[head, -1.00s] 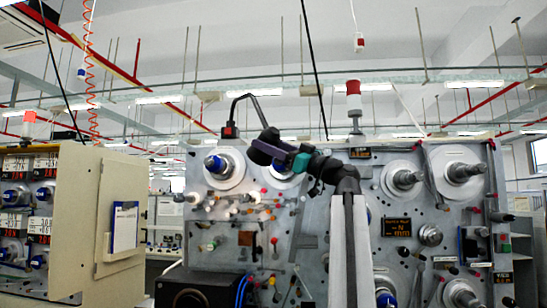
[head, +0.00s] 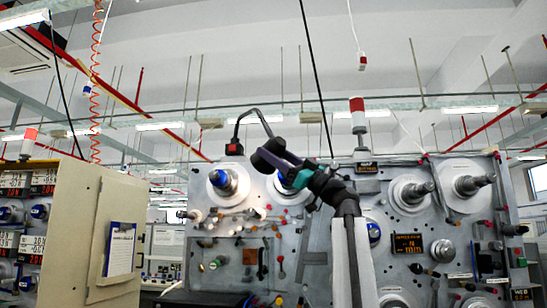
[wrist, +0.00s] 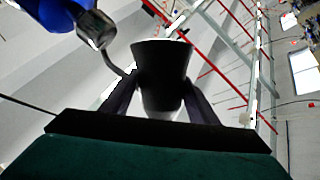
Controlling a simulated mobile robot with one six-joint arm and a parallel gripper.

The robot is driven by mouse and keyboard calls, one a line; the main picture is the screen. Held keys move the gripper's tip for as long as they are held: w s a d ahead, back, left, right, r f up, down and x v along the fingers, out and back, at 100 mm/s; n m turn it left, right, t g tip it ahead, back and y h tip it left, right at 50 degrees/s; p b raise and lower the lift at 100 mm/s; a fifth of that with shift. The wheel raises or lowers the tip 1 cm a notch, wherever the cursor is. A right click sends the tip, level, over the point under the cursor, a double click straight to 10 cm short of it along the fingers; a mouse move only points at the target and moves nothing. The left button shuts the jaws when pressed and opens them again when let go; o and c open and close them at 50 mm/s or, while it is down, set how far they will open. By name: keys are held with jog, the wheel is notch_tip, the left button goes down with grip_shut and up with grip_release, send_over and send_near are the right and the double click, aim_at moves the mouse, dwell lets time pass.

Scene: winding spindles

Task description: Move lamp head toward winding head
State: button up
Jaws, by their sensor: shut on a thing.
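The lamp head (head: 262,161) is a dark cone on a thin bent black neck (head: 256,112), which rises from a base with a red switch (head: 234,149) on top of the grey machine. In the wrist view the black lamp head (wrist: 160,72) sits between my two fingers. My gripper (head: 274,155) is shut on it, in front of the machine's upper left part. Blue-tipped spindles (head: 220,181) are left of and behind the lamp head. I cannot tell which is the winding head. A blue part (wrist: 50,12) shows at the wrist view's top left.
More spindles (head: 412,191) stick out on the right of the grey machine panel (head: 335,270). A beige cabinet (head: 95,200) with a clipboard (head: 120,248) stands at left. A red-and-white beacon (head: 357,112) stands on the machine. A dark cable (head: 312,75) hangs overhead.

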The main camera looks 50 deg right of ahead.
jog(key=shift+r, duration=0.25)
jog(key=o, duration=1.5)
jog(key=shift+c, duration=0.2)
jog(key=shift+f, duration=0.1)
jog(key=shift+s+f, duration=0.1)
jog(key=shift+f, duration=0.1)
jog(key=b+v, duration=0.1)
jog(key=v, duration=1.2)
jog(key=shift+s+d, duration=0.1)
jog(key=shift+s, duration=0.15)
jog(key=shift+f, duration=0.1)
